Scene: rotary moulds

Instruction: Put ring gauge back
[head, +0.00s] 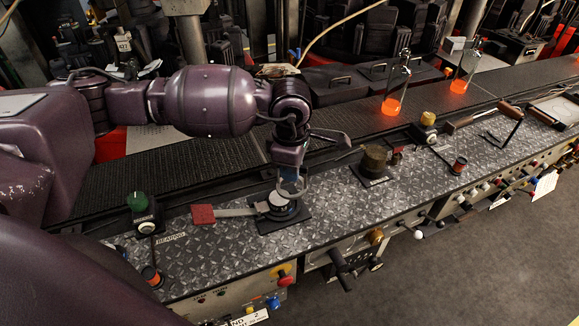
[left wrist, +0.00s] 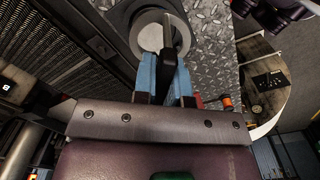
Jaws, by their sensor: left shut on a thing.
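My left gripper (head: 289,184) reaches down over the round grey disc (head: 281,203) on a dark square pad (head: 287,225). In the left wrist view its blue fingers (left wrist: 166,78) are shut on the ring gauge (left wrist: 168,42), seen as a thin dark upright piece in front of the disc (left wrist: 151,36). I cannot tell whether the gauge touches the disc. A flat pale strip (head: 235,212) with a red end (head: 203,214) reaches the disc from the left; how it joins the held piece is unclear.
A green knob (head: 138,202) is at left and a dark round block (head: 375,160) to the right on the diamond-plate bench (head: 330,212). A dark conveyor (head: 210,163) runs behind, carrying glowing bottles (head: 392,104). Bare plate lies between the pad and the block.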

